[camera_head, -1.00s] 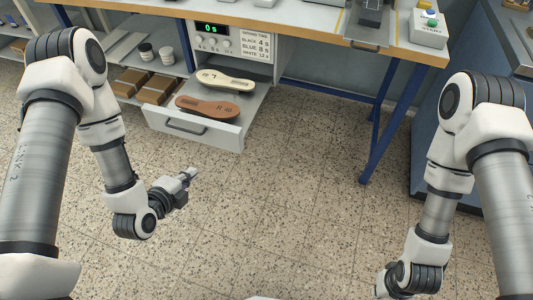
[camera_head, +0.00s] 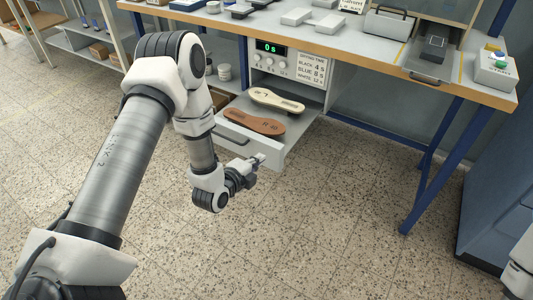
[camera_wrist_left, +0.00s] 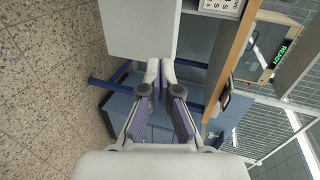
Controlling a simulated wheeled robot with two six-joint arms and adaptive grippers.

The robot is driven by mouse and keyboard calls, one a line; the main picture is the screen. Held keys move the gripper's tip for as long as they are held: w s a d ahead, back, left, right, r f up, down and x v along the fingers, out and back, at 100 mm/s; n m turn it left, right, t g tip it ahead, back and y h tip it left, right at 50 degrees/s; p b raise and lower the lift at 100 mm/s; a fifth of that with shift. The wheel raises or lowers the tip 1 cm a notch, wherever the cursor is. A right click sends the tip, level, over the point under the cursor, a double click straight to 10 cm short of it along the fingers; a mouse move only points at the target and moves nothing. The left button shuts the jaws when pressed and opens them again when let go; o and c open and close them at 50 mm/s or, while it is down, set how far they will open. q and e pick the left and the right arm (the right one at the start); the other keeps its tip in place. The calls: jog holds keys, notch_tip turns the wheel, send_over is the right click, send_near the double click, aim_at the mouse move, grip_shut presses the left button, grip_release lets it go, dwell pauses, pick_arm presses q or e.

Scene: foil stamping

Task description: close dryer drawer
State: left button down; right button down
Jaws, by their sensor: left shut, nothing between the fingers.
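The dryer (camera_head: 300,62) is a grey box under the bench with a green "0 s" display. Its white drawer (camera_head: 278,152) stands pulled out, with a dark bar handle (camera_head: 231,138) on the front panel. A cream sole (camera_head: 277,100) and a brown sole (camera_head: 254,121) lie in it. My left gripper (camera_head: 258,160) is shut and empty, near the right end of the drawer front; I cannot tell whether it touches. In the left wrist view, its fingertips (camera_wrist_left: 160,72) meet just below a pale panel (camera_wrist_left: 140,28), probably part of the drawer. My right gripper is out of view.
The wooden-edged bench (camera_head: 380,58) runs above the dryer, with a press (camera_head: 433,50) and a button box (camera_head: 496,70) on it. A blue table leg (camera_head: 432,180) stands to the right. Shelves are at the left. The speckled floor (camera_head: 330,220) in front is clear.

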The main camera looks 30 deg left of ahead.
aim_at(272, 148)
pick_arm(q)
jog(key=shift+w+d, duration=0.2)
jog(key=shift+w, duration=2)
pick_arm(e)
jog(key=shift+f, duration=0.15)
pick_arm(q)
jog(key=shift+w, duration=0.1)
